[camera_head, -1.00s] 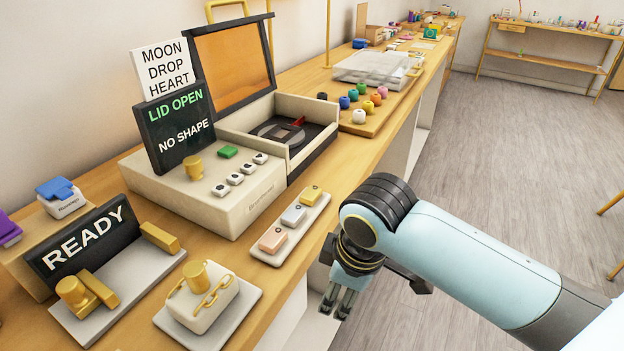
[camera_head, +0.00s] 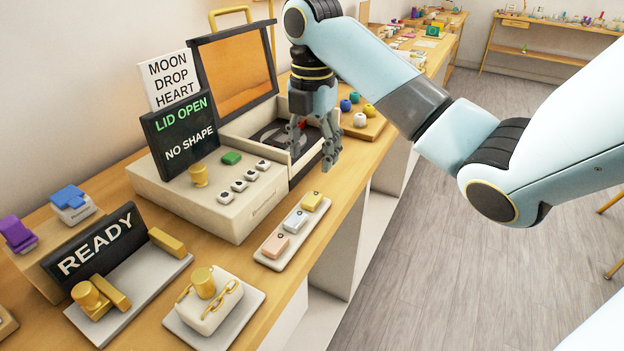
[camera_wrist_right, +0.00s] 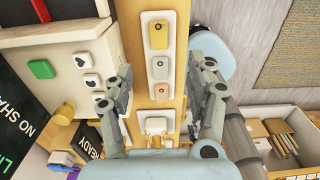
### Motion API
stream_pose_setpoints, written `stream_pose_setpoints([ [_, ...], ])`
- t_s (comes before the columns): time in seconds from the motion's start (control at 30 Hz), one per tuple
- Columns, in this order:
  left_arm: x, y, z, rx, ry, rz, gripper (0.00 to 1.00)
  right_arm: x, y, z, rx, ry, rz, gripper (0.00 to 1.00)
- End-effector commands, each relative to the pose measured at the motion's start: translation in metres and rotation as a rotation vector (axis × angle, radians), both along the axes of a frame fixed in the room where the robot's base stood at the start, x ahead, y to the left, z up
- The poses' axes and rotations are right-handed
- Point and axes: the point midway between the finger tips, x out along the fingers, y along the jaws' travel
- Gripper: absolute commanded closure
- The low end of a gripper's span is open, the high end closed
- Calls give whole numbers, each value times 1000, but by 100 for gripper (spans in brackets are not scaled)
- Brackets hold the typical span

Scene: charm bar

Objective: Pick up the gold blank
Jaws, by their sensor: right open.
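The gold blank (camera_head: 312,201) is a small gold block with a dark hole, at the far end of a narrow white tray (camera_head: 262,256). A silver blank (camera_head: 295,221) and a rose-coloured blank (camera_head: 275,245) lie in line with it. In the wrist view the gold blank (camera_wrist_right: 159,35) is at the top centre. My right gripper (camera_head: 312,157) is open and empty, pointing down, above and beyond the gold blank in the head view. In the wrist view its fingers (camera_wrist_right: 162,82) stand apart either side of the tray line. My left gripper is not in view.
The cream press (camera_head: 212,215), its lid open, stands left of the tray. A chain stand (camera_head: 225,312) and READY sign (camera_head: 98,244) are nearer. Coloured beads (camera_head: 360,119) lie beyond. The bench's front edge runs close along the tray's right side.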

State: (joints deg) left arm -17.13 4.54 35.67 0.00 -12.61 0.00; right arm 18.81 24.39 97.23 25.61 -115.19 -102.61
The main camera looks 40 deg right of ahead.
Motion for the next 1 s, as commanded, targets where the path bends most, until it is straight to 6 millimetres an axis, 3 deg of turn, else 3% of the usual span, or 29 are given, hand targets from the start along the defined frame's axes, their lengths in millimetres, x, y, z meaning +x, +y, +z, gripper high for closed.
stream_pose_setpoints([
  [0.23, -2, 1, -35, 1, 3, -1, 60, 0, 0, -35, 1, 2, 7, 44],
  [0.73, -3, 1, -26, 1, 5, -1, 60, 0, 8, -99, 1, 3, 4, 44],
  [1.0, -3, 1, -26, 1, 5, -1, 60, 0, 8, -107, -1, 1, 6, 44],
])
